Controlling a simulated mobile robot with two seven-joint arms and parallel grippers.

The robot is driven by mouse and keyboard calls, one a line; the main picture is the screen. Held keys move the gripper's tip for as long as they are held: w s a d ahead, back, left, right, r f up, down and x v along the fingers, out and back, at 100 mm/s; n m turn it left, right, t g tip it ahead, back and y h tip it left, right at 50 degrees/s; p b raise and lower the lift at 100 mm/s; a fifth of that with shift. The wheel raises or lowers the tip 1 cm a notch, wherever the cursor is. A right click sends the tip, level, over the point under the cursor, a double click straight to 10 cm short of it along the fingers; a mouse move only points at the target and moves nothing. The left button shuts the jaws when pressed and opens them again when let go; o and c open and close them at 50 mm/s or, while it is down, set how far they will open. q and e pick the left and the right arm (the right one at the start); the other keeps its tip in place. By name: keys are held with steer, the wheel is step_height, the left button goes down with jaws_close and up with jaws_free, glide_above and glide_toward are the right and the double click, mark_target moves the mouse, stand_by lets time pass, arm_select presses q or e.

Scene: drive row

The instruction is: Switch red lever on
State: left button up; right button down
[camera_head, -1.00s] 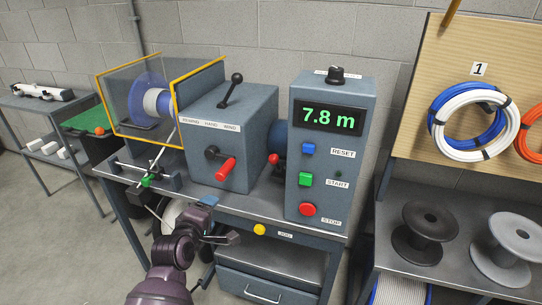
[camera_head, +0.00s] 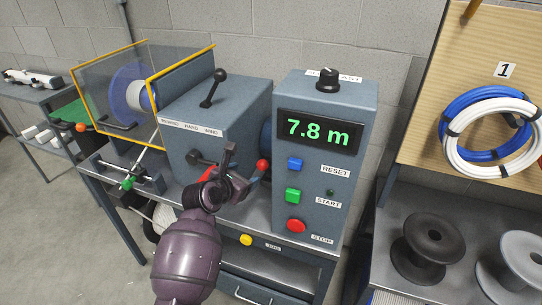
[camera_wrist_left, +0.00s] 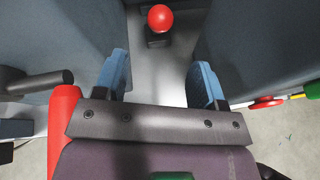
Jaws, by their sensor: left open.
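The red lever shows as a red ball knob (camera_head: 262,165) low between the grey gearbox and the control panel. In the left wrist view the red knob (camera_wrist_left: 160,18) stands on a dark base, ahead of the fingers and near the middle between them. My left gripper (camera_head: 243,164) is just left of the knob in the head view. Its blue fingers (camera_wrist_left: 160,75) are spread, with nothing between them. The knob appears apart from both fingers. The lever's lower part is partly hidden in the head view. My right gripper is not in view.
The gearbox (camera_head: 240,110) has a black-knobbed lever (camera_head: 212,88) on top. A red crank handle (camera_wrist_left: 65,125) lies close beside my gripper. The control panel (camera_head: 320,180) carries blue, green and red buttons and reads 7.8 m. A yellow button (camera_head: 246,240) is on the bench front.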

mark_target(260, 167)
arm_select(q)
steer(key=b+x, duration=0.2)
steer(key=x, duration=0.8)
steer(key=shift+w, duration=0.1)
steer(key=shift+w+d+f, duration=0.2)
steer(key=shift+w+d, duration=0.05)
steer(key=shift+w, duration=0.35)
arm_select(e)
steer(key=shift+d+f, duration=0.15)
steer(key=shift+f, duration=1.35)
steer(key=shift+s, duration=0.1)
